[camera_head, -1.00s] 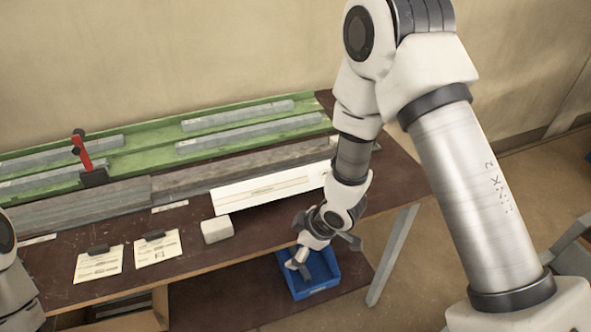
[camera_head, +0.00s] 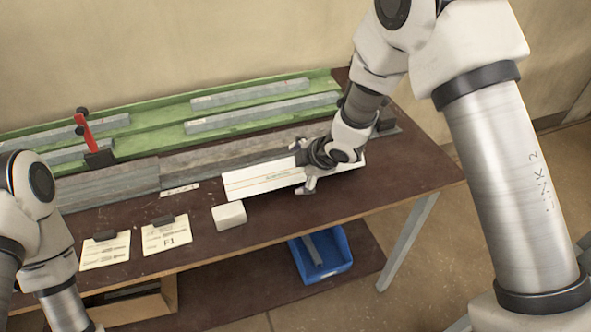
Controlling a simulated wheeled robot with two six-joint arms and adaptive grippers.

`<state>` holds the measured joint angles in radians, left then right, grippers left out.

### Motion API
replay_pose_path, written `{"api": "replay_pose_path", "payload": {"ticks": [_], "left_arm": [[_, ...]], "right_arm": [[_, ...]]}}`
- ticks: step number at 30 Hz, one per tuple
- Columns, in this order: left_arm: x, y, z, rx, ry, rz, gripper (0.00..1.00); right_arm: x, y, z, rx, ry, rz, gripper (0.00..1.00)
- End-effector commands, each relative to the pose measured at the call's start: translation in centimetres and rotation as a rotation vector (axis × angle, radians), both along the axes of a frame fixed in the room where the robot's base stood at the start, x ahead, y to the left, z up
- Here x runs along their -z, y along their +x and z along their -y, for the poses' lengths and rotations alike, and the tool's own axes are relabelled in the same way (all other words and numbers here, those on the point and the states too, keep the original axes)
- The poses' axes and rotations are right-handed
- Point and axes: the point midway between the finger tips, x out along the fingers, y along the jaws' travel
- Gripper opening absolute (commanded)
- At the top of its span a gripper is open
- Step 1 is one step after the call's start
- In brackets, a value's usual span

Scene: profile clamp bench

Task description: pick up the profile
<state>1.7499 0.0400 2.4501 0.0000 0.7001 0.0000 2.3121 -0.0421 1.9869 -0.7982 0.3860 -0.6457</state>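Several grey metal profiles lie in the green tray at the back of the bench, among them a long front right one (camera_head: 250,115), a rear right one (camera_head: 248,93) and a left one (camera_head: 95,130). My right gripper (camera_head: 303,174) is over the white board (camera_head: 258,181) at the middle of the bench, its fingers apart and nothing seen between them. Whether it touches the board I cannot tell. My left arm shows at the left edge, but its gripper is out of view.
The green tray (camera_head: 170,137) and a red-handled clamp (camera_head: 84,132) stand behind grey rails (camera_head: 110,187). A white block (camera_head: 229,215) and two cards (camera_head: 105,250) lie in front. A blue bin (camera_head: 335,262) with a grey piece sits below. The bench's front right is bare.

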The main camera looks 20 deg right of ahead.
Motion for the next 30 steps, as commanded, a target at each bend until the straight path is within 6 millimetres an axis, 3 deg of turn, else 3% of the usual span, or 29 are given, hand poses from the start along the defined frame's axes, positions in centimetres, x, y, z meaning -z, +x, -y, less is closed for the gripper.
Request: {"api": "replay_pose_path", "payload": {"ticks": [1,6,8,9,17,18,25,30], "left_arm": [[0.0,0.0,0.0,0.000,0.000,0.000,0.40],[0.0,0.0,0.0,0.000,0.000,0.000,0.40],[0.0,0.0,0.0,0.000,0.000,0.000,0.40],[0.0,0.0,0.0,0.000,0.000,0.000,0.40],[-0.3,0.0,0.0,0.000,0.000,0.000,0.40],[-0.5,0.0,0.0,0.000,0.000,0.000,0.40],[-2.7,0.0,0.0,0.000,0.000,0.000,0.40],[-4.4,0.0,0.0,0.000,0.000,0.000,0.40]], "right_arm": [[0.0,0.0,0.0,0.000,0.000,0.000,0.79],[0.0,0.0,0.0,0.001,0.000,-0.001,0.19],[0.1,-0.1,0.0,0.001,0.000,-0.002,0.17],[0.0,0.0,0.0,0.001,0.001,0.000,0.09],[-0.8,-0.1,0.0,0.001,0.000,-0.001,0.09],[-1.5,0.0,0.0,0.000,0.000,0.001,0.05],[-7.4,0.0,0.0,0.000,0.000,0.003,0.04],[-10.0,-0.3,0.0,0.000,0.000,-0.009,0.04]]}}
